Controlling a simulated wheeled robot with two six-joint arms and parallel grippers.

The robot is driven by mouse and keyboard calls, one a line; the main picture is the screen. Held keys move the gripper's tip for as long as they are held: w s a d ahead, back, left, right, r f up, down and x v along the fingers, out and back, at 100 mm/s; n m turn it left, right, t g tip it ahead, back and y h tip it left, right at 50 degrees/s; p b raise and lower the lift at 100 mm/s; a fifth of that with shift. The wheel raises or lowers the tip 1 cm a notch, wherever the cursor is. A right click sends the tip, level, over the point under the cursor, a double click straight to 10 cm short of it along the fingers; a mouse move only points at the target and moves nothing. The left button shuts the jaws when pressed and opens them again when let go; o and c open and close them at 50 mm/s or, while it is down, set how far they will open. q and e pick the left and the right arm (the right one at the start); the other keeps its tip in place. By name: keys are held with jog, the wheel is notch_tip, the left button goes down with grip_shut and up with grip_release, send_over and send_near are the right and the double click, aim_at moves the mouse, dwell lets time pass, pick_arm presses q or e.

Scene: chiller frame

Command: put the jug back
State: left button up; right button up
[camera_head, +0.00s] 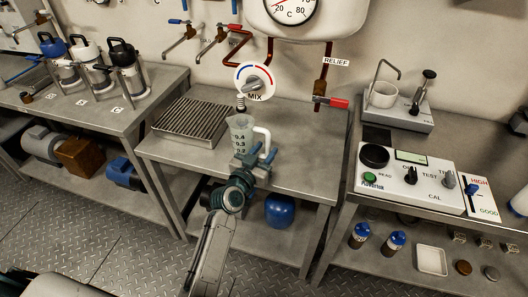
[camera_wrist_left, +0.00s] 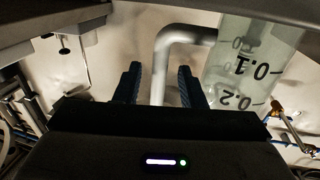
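The clear jug (camera_head: 241,130) with printed graduations and a white handle (camera_head: 263,138) is upright in front of the right end of the slatted drip tray (camera_head: 192,122), below the MIX dial's spout. Its base is hidden by my gripper, so I cannot tell what it rests on. My left gripper (camera_head: 255,158) is at the handle. In the left wrist view the jug (camera_wrist_left: 250,70) is at the right, and the handle (camera_wrist_left: 160,72) shows between the two spread fingers (camera_wrist_left: 160,86), with gaps on both sides. My right gripper is not in view.
The MIX dial (camera_head: 254,79) and a red-handled RELIEF valve (camera_head: 330,102) are on the wall behind. A tester (camera_head: 408,178) is on the right bench. The middle bench right of the jug (camera_head: 302,150) is clear.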

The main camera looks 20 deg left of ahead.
pick_arm(q)
jog(key=shift+r, duration=0.1)
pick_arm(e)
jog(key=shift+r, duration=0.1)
